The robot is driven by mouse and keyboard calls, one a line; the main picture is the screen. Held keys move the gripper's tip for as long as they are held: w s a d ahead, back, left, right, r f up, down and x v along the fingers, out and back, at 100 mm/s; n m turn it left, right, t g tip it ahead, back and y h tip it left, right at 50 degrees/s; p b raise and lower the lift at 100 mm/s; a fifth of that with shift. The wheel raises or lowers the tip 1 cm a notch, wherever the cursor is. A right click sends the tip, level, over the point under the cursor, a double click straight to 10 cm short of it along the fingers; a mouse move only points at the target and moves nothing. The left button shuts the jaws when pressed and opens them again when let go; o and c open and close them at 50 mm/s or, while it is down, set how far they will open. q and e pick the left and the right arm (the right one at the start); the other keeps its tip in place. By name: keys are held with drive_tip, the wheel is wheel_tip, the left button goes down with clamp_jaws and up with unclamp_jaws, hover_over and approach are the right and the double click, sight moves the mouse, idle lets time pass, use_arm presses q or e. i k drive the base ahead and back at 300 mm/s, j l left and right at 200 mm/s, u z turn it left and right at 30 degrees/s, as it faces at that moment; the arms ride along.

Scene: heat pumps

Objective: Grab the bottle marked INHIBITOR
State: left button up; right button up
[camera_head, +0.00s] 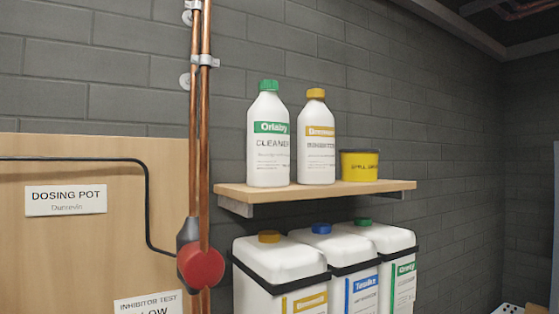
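The bottle that appears to read INHIBITOR (316,142) is white with a yellow cap and a yellow label band. Its small text is blurred. It stands upright on a wooden wall shelf (236,193). To its left stands a taller white bottle marked CLEANER (268,140), with a green cap and green band. A short yellow tub (360,166) with a dark lid stands to its right. Neither of my grippers shows in the head view.
Several white jerrycans with yellow (278,262), blue (336,247) and green (380,238) caps stand below the shelf. Copper pipes (199,120) with a red round fitting (201,265) run vertically left of the shelf. A wooden panel (100,250) carries a DOSING POT sign (66,199).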

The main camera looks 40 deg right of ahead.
sight(316, 149)
drive_tip(key=z, duration=1.6)
